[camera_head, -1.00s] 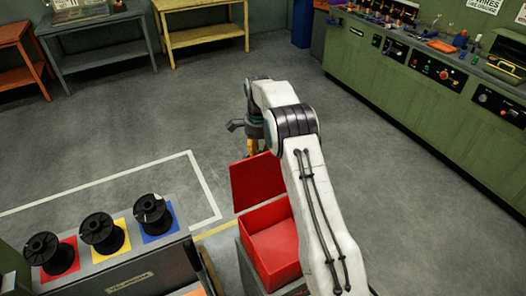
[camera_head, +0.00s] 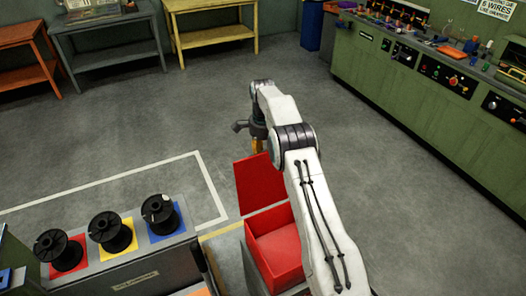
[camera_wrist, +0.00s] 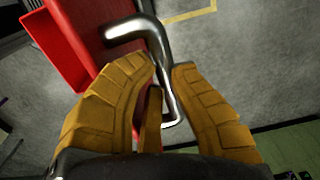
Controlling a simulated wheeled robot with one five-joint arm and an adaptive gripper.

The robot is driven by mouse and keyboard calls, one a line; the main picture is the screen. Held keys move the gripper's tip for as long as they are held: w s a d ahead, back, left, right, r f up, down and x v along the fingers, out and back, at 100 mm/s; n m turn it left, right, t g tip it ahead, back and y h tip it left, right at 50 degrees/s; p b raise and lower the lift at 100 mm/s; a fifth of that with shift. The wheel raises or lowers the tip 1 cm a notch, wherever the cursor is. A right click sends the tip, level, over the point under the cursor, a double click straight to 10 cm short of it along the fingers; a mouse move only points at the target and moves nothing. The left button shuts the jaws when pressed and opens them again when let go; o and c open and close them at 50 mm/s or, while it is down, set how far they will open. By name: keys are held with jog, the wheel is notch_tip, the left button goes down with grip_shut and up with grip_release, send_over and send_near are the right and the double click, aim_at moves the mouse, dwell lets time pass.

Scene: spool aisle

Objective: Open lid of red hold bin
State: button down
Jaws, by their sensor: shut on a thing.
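The red bin (camera_head: 276,252) stands on a grey base at the lower middle of the head view. Its red lid (camera_head: 258,186) is raised and tilted back at the far side, so the inside shows. In the wrist view the red bin (camera_wrist: 62,45) is at the upper left, beside the red lid (camera_wrist: 96,18). A bent metal handle (camera_wrist: 142,30) runs along the lid and down between the fingers. My gripper (camera_wrist: 163,70) has its yellow fingers shut on this handle. In the head view my arm hides much of the gripper and the handle.
Three black spools (camera_head: 110,232) stand on red, yellow and blue squares on a grey cart (camera_head: 140,279) left of the bin. A green counter (camera_head: 420,88) lines the right. Open grey floor (camera_head: 130,130) lies behind, with worktables (camera_head: 212,32) at the back.

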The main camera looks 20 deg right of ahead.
jog(key=shift+s+f, duration=0.25)
jog(key=shift+f, duration=0.15)
jog(key=c, duration=1.4)
grip_release()
jog(key=shift+o, duration=1.4)
jog(key=shift+w, duration=0.2)
jog(key=shift+o, duration=1.1)
jog(key=shift+d+r, duration=0.1)
jog(key=shift+r, duration=0.05)
jog(key=shift+w+r, duration=0.1)
jog(key=shift+s, duration=0.2)
